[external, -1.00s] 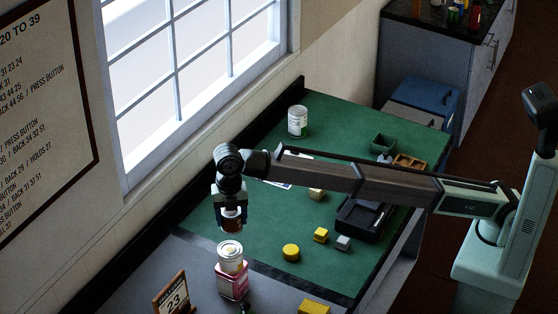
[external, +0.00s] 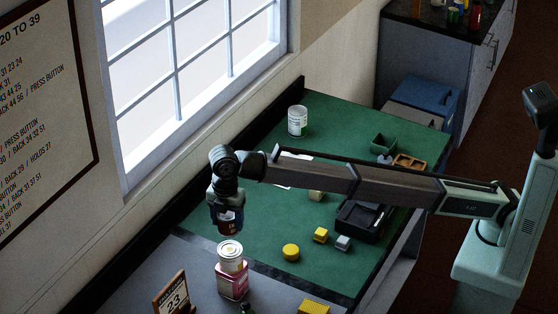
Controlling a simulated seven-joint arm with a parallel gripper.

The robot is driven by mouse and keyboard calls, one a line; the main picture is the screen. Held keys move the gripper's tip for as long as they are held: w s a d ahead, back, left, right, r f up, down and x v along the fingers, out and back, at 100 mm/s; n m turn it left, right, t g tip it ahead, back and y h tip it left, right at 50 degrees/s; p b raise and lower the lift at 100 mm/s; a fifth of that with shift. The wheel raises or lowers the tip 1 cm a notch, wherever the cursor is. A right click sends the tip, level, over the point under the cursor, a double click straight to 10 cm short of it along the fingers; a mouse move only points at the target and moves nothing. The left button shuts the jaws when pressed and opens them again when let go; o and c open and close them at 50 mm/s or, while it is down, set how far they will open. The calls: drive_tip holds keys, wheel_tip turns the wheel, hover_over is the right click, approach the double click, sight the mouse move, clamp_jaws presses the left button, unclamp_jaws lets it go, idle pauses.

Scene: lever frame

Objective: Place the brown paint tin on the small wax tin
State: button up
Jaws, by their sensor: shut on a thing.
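My gripper (external: 228,212) is shut on a small dark tin with a reddish-brown part, which I take for the brown paint tin (external: 231,227). It holds the tin in the air, and the fingers hide much of it. Below it in the picture, a pale tin with a yellowish band (external: 230,256) stands on a pink-red container (external: 233,284). A round yellow tin or disc (external: 291,252) lies apart on the green mat. I cannot tell for sure which of these is the small wax tin.
A white can (external: 297,121) stands at the back of the green mat (external: 262,225). A yellow block (external: 320,235), a grey block (external: 343,243) and a black tray (external: 362,218) lie to the right. A date sign (external: 172,298) stands near the stack.

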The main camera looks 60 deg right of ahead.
drive_tip(key=shift+f, duration=3.6)
drive_tip(key=shift+f, duration=0.1)
drive_tip(key=o, duration=1.2)
wheel_tip(320, 180, up, 12)
drive_tip(key=shift+r, duration=0.15)
